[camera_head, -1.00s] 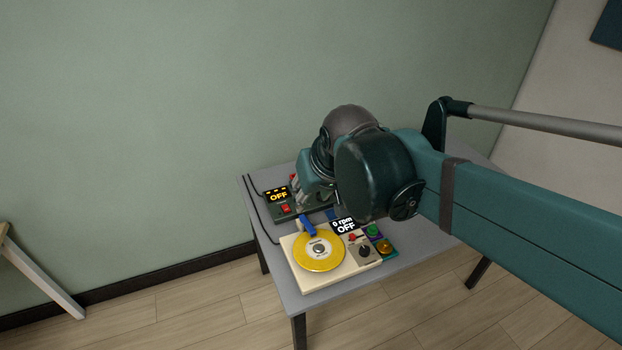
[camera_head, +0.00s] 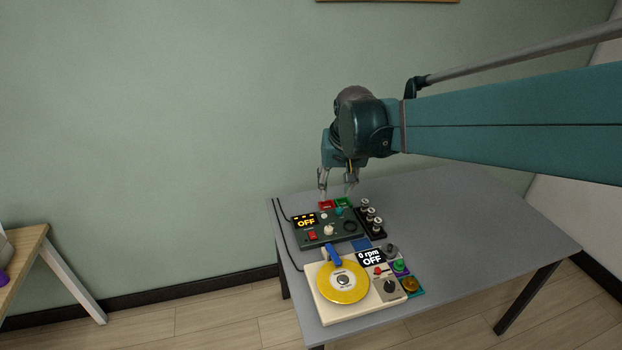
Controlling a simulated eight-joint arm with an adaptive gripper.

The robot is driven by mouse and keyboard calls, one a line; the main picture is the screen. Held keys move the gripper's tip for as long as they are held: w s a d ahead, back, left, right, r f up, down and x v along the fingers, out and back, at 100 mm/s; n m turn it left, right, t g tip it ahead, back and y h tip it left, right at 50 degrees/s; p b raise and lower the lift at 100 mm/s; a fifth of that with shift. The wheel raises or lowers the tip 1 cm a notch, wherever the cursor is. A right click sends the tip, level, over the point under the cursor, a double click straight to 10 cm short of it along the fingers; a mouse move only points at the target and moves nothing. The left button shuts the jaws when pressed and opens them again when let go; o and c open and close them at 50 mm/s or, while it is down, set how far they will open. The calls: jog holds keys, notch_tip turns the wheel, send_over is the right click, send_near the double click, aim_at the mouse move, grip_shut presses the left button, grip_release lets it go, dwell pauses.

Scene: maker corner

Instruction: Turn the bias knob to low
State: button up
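A dark green box (camera_head: 349,233) with an orange "OFF" display (camera_head: 306,221) sits at the back left of the grey table. On its top are a white knob (camera_head: 329,231), a teal knob (camera_head: 339,211) and a red rocker switch (camera_head: 312,237). The labels are too small to read, so I cannot tell which knob is bias or where it points. My gripper (camera_head: 336,194) is above the back of this box, fingers pointing down and spread apart, with nothing between them. It appears clear of the knobs.
A cream turntable (camera_head: 318,300) with a yellow disc (camera_head: 343,284), a "0 rpm OFF" display (camera_head: 371,257) and a dark knob (camera_head: 390,286) stands in front. A black holder with several silver-topped pieces (camera_head: 370,216) is right of the box. The grey table (camera_head: 450,215) is clear at right.

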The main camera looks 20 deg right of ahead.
jog(key=w+d+f+m+g, duration=0.1)
jog(key=w+d+f, duration=0.25)
jog(key=w, duration=0.35)
jog(key=w+d+f+m+g, duration=0.1)
jog(key=w+d+f, duration=0.1)
jog(key=w+f, duration=0.4)
jog(key=m+g+p, duration=0.1)
jog(key=g, duration=0.1)
send_over(339, 209)
jog(key=shift+d+f, duration=0.1)
jog(key=shift+f, duration=6.7)
jog(key=shift+f, duration=0.1)
jog(key=shift+f+b, duration=0.3)
jog(key=shift+f, duration=3.5)
jog(key=c, duration=0.9)
